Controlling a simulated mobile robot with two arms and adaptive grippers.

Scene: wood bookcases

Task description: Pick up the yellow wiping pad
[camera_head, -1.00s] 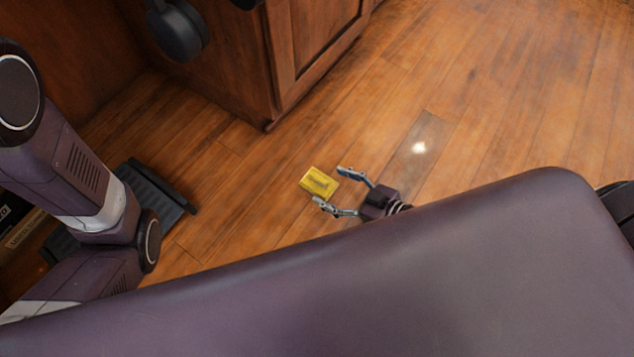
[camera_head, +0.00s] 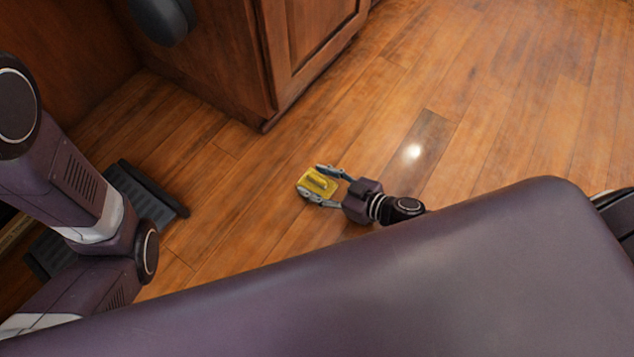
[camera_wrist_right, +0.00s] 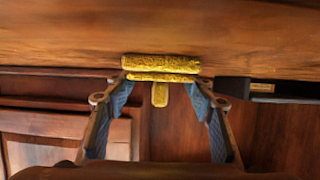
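The yellow wiping pad (camera_head: 318,183) is on or just above the wood floor near the cabinet's front corner, with a small raised handle. My right gripper (camera_head: 310,181) reaches in from the right with one finger along each side of the pad. In the right wrist view the pad (camera_wrist_right: 160,64) spans the gap between the fingertips (camera_wrist_right: 160,84), which appear to press its two ends. Its handle points back between the fingers. I cannot tell whether the pad is clear of the floor. My left gripper is not in view.
A wooden cabinet (camera_head: 235,60) stands just behind the pad. A dark flat ridged object (camera_head: 150,190) lies on the floor to the left. The wood floor (camera_head: 520,90) to the right is clear.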

